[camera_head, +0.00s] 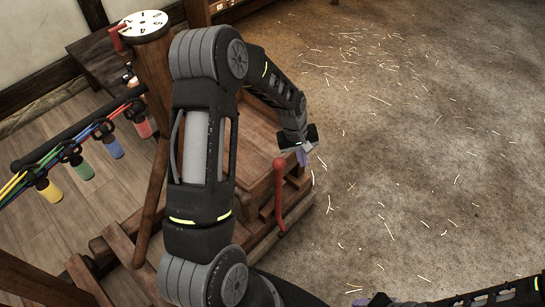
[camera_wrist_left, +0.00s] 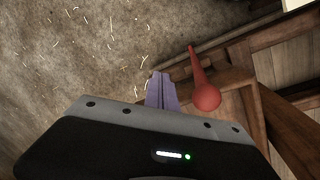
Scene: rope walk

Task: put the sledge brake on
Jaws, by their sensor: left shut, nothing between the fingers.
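A red lever with a round ball knob (camera_head: 279,164) stands on the side of the wooden sledge (camera_head: 256,150), its shaft running down along the frame. I take it to be the sledge brake. It also shows in the left wrist view (camera_wrist_left: 206,97), right of the fingers. My left gripper (camera_head: 302,158) is shut and empty, a little above and to the right of the knob in the head view. Its purple fingertips (camera_wrist_left: 161,90) are together, apart from the lever.
A rail with several coloured strands and hanging weights (camera_head: 84,170) is at the left. A white numbered dial (camera_head: 144,24) tops a wooden post, with a red handle (camera_head: 116,40) beside it. The straw-strewn floor (camera_head: 430,140) to the right is clear.

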